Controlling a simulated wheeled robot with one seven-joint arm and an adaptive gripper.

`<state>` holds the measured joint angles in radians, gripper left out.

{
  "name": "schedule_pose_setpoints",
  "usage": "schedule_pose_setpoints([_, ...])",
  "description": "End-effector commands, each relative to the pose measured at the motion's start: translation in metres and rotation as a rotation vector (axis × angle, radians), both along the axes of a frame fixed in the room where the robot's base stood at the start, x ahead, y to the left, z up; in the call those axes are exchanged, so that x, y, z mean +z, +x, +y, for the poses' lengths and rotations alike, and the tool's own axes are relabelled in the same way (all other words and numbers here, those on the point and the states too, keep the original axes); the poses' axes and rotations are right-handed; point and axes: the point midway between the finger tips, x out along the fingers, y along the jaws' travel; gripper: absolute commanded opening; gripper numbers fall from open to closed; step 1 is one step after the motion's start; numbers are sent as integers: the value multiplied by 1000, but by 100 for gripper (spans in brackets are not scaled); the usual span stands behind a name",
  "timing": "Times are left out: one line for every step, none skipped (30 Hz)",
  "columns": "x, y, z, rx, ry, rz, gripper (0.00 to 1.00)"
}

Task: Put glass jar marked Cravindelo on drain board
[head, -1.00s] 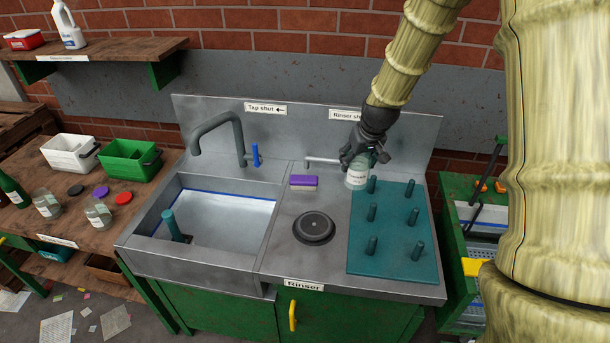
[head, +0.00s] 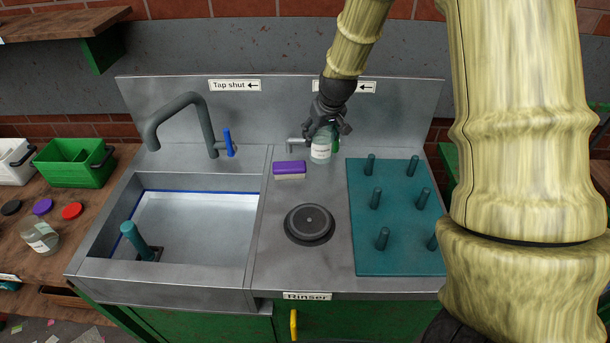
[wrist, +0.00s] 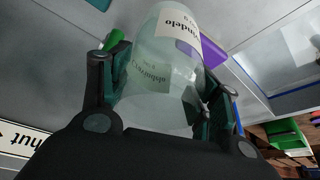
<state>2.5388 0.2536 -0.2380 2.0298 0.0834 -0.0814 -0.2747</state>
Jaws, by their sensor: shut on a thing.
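My gripper (head: 326,127) is shut on a clear glass jar (head: 321,150), at the back of the steel counter. In the wrist view the jar (wrist: 150,105) sits between the two fingers, and its cream label shows upside down, reading partly "...indelo". The jar has no lid that I can see. The drain board (head: 385,255) is a teal board with several upright pegs, just right of the jar and nearer the front. The pegs I see are bare. Whether the jar touches the counter is unclear.
A purple and white sponge (head: 289,170) lies left of the jar. A round black rinser (head: 310,223) is set in the counter. The sink (head: 195,235) with a tall tap is at left. Another jar (head: 40,236) and lids stand on the wooden bench.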

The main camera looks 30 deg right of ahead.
Motion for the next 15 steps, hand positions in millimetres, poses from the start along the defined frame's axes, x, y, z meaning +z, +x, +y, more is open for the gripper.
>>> schedule_pose_setpoints([-4, -1, 0, 0, 1, 3, 32])
schedule_pose_setpoints([-7, -1, 0, 0, 2, 4, 32])
schedule_pose_setpoints([-12, 0, 1, 0, 2, 4, 32])
schedule_pose_setpoints([-17, -1, 1, 1, 1, 4, 32])
schedule_pose_setpoints([-21, -1, 1, 1, 1, 4, 32])
schedule_pose_setpoints([-26, 0, 1, 1, 1, 4, 32])
schedule_pose_setpoints([-31, 0, 1, 1, 1, 3, 32])
schedule_pose_setpoints([-35, 0, 1, 1, 1, 3, 32])
schedule_pose_setpoints([-39, 0, 1, 1, 1, 3, 32])
schedule_pose_setpoints([-43, 0, 1, 1, 1, 3, 32])
schedule_pose_setpoints([-45, 0, 1, 1, 1, 2, 32])
schedule_pose_setpoints([-48, 0, 1, 2, 0, 1, 32])
schedule_pose_setpoints([-50, 1, 1, 2, 0, 1, 32])
schedule_pose_setpoints([-51, 1, 2, 2, 0, 1, 32])
schedule_pose_setpoints([-53, 1, 2, 4, 1, 1, 32])
